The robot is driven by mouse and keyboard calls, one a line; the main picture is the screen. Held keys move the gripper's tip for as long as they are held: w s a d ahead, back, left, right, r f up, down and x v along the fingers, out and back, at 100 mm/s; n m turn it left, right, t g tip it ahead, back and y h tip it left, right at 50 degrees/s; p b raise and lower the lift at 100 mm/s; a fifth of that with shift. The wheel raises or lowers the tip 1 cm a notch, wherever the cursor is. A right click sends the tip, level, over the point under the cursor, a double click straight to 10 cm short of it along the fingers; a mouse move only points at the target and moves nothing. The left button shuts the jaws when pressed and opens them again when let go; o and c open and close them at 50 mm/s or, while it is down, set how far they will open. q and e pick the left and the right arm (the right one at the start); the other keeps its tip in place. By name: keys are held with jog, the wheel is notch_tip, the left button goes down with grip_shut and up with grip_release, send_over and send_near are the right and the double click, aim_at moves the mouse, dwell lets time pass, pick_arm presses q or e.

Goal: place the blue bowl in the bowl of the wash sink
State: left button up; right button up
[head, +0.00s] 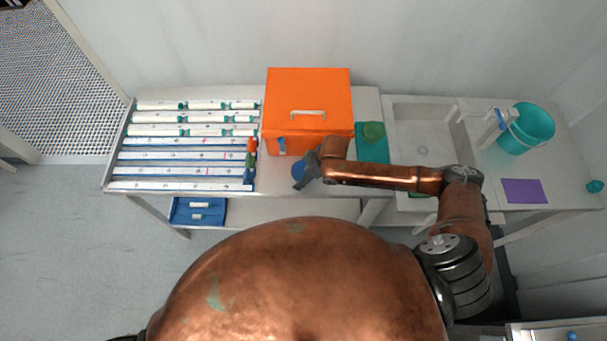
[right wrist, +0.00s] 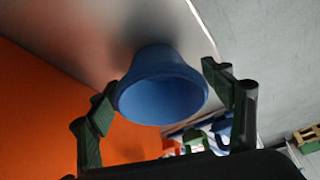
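The blue bowl (head: 298,170) is near the front edge of the bench, in front of the orange box, partly hidden by my right gripper (head: 308,172). In the right wrist view the bowl (right wrist: 163,88) has its mouth towards the camera and lies between the two spread fingers of the right gripper (right wrist: 158,85). The fingers are close to its sides; firm contact cannot be told. The wash sink (head: 400,120) is a pale basin set in the bench to the right, its front part crossed by my right arm. My left gripper is out of view.
The orange box (head: 308,95) with a handle stands right behind the bowl. Racks of white tubes (head: 190,130) fill the left bench. A teal bucket (head: 530,128) and purple mat (head: 523,191) are right of the sink.

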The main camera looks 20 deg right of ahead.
jog(key=c, duration=1.3)
